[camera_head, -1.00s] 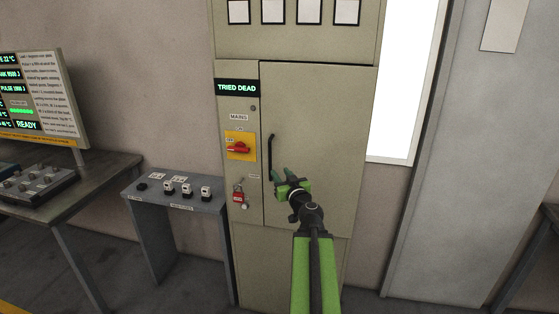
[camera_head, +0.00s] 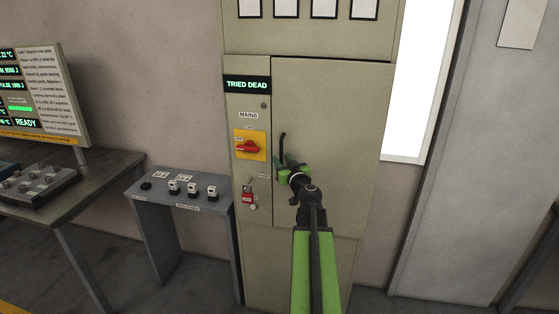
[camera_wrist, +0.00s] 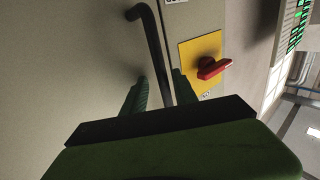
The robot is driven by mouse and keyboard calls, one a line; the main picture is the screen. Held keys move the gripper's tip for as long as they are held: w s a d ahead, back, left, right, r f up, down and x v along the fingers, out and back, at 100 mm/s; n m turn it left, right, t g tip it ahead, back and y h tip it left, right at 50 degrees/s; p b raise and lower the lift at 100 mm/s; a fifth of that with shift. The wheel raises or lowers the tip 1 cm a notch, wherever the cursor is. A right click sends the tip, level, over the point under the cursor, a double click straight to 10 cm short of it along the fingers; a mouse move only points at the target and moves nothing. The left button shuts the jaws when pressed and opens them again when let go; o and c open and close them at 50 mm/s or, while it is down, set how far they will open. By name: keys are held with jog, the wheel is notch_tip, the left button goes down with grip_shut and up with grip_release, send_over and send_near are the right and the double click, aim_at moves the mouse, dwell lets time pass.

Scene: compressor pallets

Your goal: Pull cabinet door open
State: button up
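The beige cabinet door (camera_head: 335,120) stands closed in its frame in the head view. Its black bar handle (camera_head: 282,146) is upright near the door's left edge. My gripper (camera_head: 284,162) is at the handle, hiding its lower part. In the wrist view the handle (camera_wrist: 155,45) runs down between the two green fingers of my gripper (camera_wrist: 160,90). The fingers are apart, with a visible gap on each side of the bar.
Left of the door are a red rotary switch on a yellow plate (camera_head: 250,146), a red padlock (camera_head: 247,195) and a "TRIED DEAD" display (camera_head: 247,85). A small grey bench with switches (camera_head: 180,197) stands left of the cabinet. A grey door (camera_head: 480,150) is at right.

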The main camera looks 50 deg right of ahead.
jog(key=shift+w+a, duration=0.15)
jog(key=shift+a, duration=0.05)
grip_shut()
dwell(1.0)
